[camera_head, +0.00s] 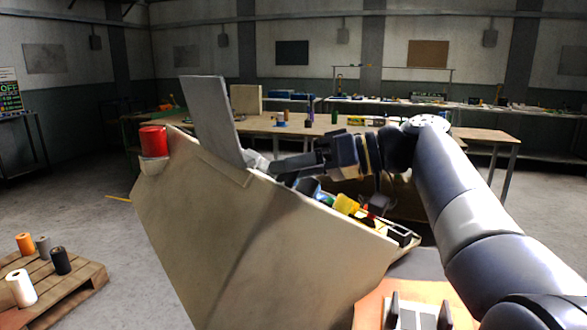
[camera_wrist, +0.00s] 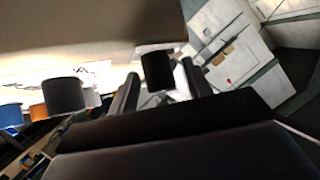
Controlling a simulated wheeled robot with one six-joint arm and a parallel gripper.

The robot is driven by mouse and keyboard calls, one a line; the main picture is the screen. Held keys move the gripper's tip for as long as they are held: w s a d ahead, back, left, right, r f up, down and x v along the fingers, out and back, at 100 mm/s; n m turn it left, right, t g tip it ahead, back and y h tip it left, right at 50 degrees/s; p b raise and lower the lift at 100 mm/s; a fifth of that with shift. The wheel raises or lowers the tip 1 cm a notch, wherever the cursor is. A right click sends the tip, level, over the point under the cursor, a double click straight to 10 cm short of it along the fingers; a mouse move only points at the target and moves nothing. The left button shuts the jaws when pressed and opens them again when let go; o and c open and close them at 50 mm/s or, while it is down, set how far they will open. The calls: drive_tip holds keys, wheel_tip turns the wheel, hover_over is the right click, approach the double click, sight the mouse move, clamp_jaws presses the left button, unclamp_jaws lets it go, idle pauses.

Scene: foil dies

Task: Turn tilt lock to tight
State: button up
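A dark cylindrical knob (camera_wrist: 157,70), possibly the tilt lock, shows in the wrist view between the two finger ends of my gripper (camera_wrist: 160,88). Narrow gaps show on both sides of it, so the fingers look open and apart from it. I cannot tell whether the knob lies between the fingers or just beyond their tips. In the head view my gripper (camera_head: 282,165) reaches left behind the top edge of a large beige machine housing (camera_head: 225,225), near the foot of an upright grey panel (camera_head: 211,115). The fingertips and the knob are not clear there.
A red cylinder (camera_head: 153,141) stands on the housing's upper left corner. Yellow and dark parts (camera_head: 347,204) lie along its right edge, under my arm. Another dark grey cylinder (camera_wrist: 63,95) is left of my fingers. A pallet (camera_head: 60,285) with several spools stands lower left.

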drive_tip(key=v, duration=1)
drive_tip(key=shift+d+r+p, duration=0.15)
drive_tip(key=shift+d+p, duration=0.2)
drive_tip(key=shift+p, duration=0.1)
drive_tip(key=shift+s, duration=0.1)
drive_tip(key=x, duration=1)
drive_tip(key=shift+a+b, duration=0.35)
drive_tip(key=shift+a, duration=0.05)
drive_tip(key=shift+d, duration=0.1)
